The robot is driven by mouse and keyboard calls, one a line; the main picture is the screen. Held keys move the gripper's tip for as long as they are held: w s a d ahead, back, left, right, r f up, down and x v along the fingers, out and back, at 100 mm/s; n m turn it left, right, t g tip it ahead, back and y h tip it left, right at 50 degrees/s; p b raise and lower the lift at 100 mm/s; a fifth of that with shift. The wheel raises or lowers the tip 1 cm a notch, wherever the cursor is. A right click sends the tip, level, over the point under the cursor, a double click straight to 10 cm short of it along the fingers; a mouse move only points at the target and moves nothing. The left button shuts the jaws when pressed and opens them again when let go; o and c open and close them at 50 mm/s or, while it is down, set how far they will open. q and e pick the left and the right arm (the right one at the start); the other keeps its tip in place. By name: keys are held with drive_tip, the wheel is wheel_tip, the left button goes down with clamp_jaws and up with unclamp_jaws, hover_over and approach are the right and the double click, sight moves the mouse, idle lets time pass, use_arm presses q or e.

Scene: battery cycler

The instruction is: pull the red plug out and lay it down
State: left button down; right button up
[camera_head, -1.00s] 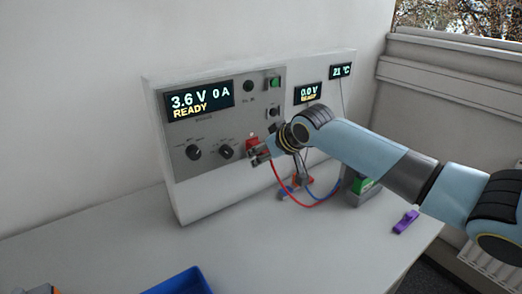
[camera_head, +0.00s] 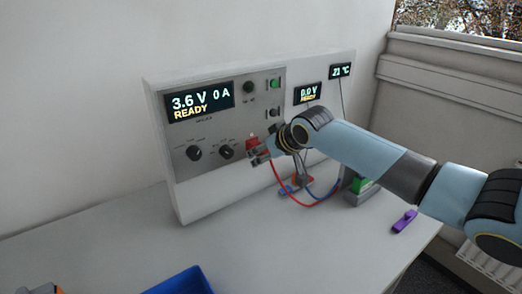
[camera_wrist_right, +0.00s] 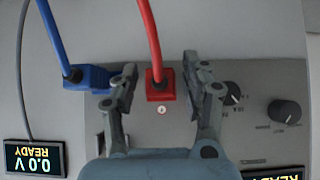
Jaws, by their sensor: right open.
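The red plug (camera_wrist_right: 160,90) sits in the panel of the battery cycler (camera_head: 218,188), with a red cable (camera_wrist_right: 149,35) running from it. It also shows in the head view (camera_head: 251,141), partly covered by my gripper. My right gripper (camera_wrist_right: 159,66) is open, with one finger on each side of the red plug and a visible gap to both. In the head view my right gripper (camera_head: 261,155) is at the panel front. A blue plug (camera_wrist_right: 88,77) with a blue cable sits close beside one finger. My left gripper is out of view.
The displays read 3.6 V 0 A READY (camera_head: 200,101) and 21 °C (camera_head: 342,71). A purple clip-like object (camera_head: 404,221) lies on the table at the right. A blue tray (camera_head: 180,283) is at the front edge of view. The table between is clear.

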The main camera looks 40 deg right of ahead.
drive_tip(key=shift+c, duration=0.2)
drive_tip(key=c, duration=0.8)
drive_tip(key=shift+s+a+p, duration=0.15)
drive_tip(key=shift+s+p, duration=0.35)
drive_tip(key=shift+s, duration=0.95)
drive_tip(key=shift+s+a+p, duration=0.15)
drive_tip(key=shift+s+p, duration=0.3)
drive_tip(key=shift+s, duration=0.95)
drive_tip(key=shift+a, duration=0.1)
drive_tip(key=s+a+n+y+b, duration=0.1)
drive_tip(key=a+n+y+b, duration=0.1)
drive_tip(key=a+b, duration=0.5)
drive_tip(key=s+a+n+y+b, duration=0.1)
drive_tip(key=s+a+n+b, duration=0.1)
drive_tip(key=a+b, duration=0.5)
drive_tip(key=s+a+n+g+y+b, duration=0.1)
drive_tip(key=s+a+n+y+b, duration=0.1)
drive_tip(key=a+b, duration=0.5)
drive_tip(key=shift+a+r+n+y+b, duration=0.3)
drive_tip(key=shift+n+b, duration=0.2)
drive_tip(key=shift+b, duration=1.2)
